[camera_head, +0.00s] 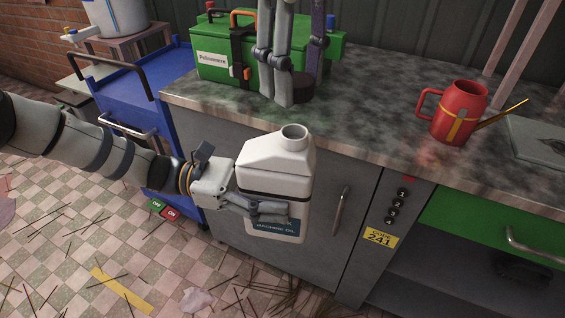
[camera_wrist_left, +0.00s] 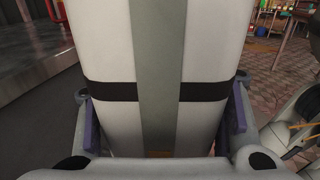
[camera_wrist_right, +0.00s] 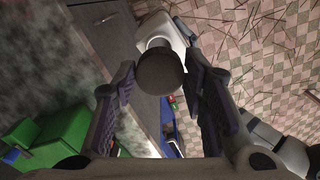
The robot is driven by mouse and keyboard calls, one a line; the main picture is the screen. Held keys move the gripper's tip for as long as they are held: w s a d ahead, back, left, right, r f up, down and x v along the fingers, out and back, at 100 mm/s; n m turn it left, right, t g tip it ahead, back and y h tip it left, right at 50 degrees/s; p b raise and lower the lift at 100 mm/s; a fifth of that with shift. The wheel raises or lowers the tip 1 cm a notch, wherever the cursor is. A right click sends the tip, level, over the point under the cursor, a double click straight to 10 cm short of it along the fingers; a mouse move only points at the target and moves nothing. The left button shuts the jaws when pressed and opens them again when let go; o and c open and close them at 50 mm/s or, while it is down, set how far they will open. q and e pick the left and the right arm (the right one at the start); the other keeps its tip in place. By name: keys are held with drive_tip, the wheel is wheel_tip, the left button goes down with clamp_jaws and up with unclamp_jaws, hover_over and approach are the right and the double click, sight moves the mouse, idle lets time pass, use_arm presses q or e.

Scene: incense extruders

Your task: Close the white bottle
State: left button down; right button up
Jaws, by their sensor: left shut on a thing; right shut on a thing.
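The white bottle (camera_head: 277,168), with a dark band and a blue label, is upright in front of the counter. Its round neck (camera_head: 294,133) is open at the top. My left gripper (camera_head: 268,210) is shut around the bottle's body; in the left wrist view the bottle (camera_wrist_left: 205,45) fills the space between the fingers. My right gripper (camera_head: 295,92) is shut on a dark round cap (camera_head: 303,87), above and behind the bottle, apart from it. In the right wrist view the cap (camera_wrist_right: 161,72) sits between the fingertips, with part of the bottle (camera_wrist_right: 158,28) beyond it.
The counter (camera_head: 375,95) is behind the bottle. A green toolbox (camera_head: 215,66) stands behind my right gripper. A red watering can (camera_head: 460,112) is on the counter to the right. A blue cart (camera_head: 150,90) stands at the left. The patterned floor (camera_head: 60,230) is littered with sticks.

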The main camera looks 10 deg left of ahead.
sight(295, 133)
drive_tip(key=shift+f, duration=1.95)
drive_tip(key=shift+s+d, duration=0.1)
drive_tip(key=shift+f, duration=0.9)
drive_tip(key=shift+f, duration=0.55)
